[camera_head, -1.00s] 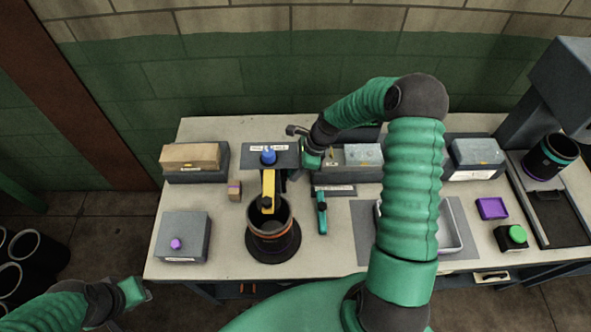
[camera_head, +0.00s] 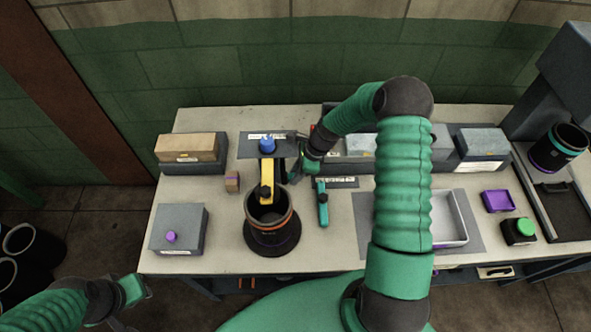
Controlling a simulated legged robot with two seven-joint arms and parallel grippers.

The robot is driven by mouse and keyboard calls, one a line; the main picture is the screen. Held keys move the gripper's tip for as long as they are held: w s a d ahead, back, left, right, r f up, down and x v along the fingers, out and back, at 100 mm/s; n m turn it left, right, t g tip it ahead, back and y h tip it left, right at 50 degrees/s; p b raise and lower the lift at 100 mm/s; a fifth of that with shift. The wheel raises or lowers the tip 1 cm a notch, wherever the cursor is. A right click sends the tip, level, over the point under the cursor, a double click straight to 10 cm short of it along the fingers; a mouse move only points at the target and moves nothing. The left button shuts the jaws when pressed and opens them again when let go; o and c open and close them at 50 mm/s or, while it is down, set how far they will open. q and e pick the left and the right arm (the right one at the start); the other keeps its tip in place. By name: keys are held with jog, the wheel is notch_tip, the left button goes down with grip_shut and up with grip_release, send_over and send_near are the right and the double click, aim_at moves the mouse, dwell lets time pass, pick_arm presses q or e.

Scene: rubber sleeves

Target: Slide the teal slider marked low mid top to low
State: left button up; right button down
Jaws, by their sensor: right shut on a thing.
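My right gripper (camera_head: 295,177) is right of the yellow lever, beside a dark upright post (camera_head: 281,172). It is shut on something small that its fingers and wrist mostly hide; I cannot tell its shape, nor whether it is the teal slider. The label's words are too small to read. My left gripper (camera_head: 137,291) is at the lower left, off the table, its fingers unclear.
The black cup with an orange band (camera_head: 268,222) and yellow lever (camera_head: 266,176) stand close by at left. A blue knob (camera_head: 267,145) is behind. Grey boxes line the back; my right arm covers part of the white tray (camera_head: 453,219).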

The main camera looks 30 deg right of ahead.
jog(key=shift+s+f, duration=0.15)
jog(key=c, duration=1.6)
grip_release()
jog(key=shift+c, duration=0.2)
jog(key=o, duration=0.4)
jog(key=shift+f, duration=0.15)
jog(key=shift+o, duration=0.2)
jog(key=shift+w+d, duration=0.15)
jog(key=shift+w, duration=0.1)
jog(key=shift+s+r, duration=0.1)
jog(key=shift+r, duration=0.1)
jog(key=b+v, duration=0.1)
jog(key=v, duration=1.5)
jog(key=shift+r, duration=0.15)
jog(key=shift+d, duration=0.15)
